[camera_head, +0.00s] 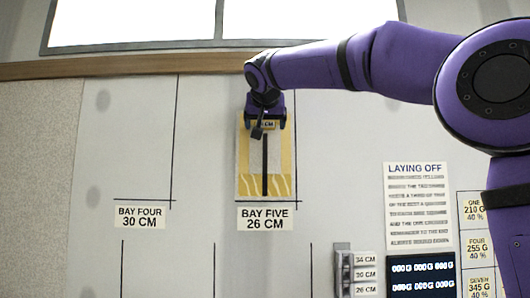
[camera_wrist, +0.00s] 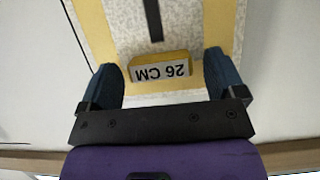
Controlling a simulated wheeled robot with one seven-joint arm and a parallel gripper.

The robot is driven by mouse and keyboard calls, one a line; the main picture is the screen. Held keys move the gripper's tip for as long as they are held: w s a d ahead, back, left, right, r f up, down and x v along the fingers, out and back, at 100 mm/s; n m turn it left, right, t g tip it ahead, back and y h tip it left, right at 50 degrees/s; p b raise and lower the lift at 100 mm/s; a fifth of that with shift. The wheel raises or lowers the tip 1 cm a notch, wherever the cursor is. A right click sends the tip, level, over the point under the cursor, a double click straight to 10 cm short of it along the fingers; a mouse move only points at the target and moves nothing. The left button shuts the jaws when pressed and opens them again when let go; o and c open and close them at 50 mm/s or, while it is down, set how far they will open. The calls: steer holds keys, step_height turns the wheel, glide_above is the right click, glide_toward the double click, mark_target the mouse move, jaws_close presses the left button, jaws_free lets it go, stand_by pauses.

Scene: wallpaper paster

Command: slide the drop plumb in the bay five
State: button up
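The drop (camera_head: 279,160) is a pale speckled sheet with yellow borders and a dark bar down its middle, on the wall in bay five. It looks close to upright; any small tilt I cannot tell. Its right edge lies close beside the bay's dark right line. Its lower edge sits just above the bay's bottom line. My gripper (camera_head: 265,118) is at its top end. In the wrist view the drop (camera_wrist: 185,30) carries a yellow tab (camera_wrist: 160,67) marked 26 CM. My gripper's fingers (camera_wrist: 163,82) stand either side of the tab, with small gaps showing.
The BAY FIVE 26 CM label (camera_head: 265,218) is below the drop. Bay four (camera_head: 130,130) to the left is bare. A wooden rail (camera_head: 140,66) runs above. A LAYING OFF notice (camera_head: 417,205) and a rack (camera_head: 343,270) with length labels are at lower right.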

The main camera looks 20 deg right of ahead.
steer(key=shift+s, duration=0.1)
steer(key=v, duration=1)
steer(key=shift+s+r, duration=0.2)
steer(key=shift+s, duration=0.1)
steer(key=shift+a, duration=0.1)
steer(key=s+d+f+n+g+y, duration=0.1)
steer(key=s+d+f+g, duration=0.1)
steer(key=s+f, duration=0.7)
steer(key=s+d+f+n+g+y, duration=0.1)
steer(key=s+d+f+g, duration=0.2)
steer(key=s+f, duration=0.6)
steer(key=s+d+f+n+g+y, duration=0.1)
steer(key=s+d+f, duration=0.4)
steer(key=f, duration=2.1)
steer(key=s+g+y, duration=0.1)
steer(key=s, duration=0.4)
steer(key=shift+d+n+g, duration=0.2)
steer(key=shift+n+g, duration=0.1)
steer(key=shift+g, duration=0.1)
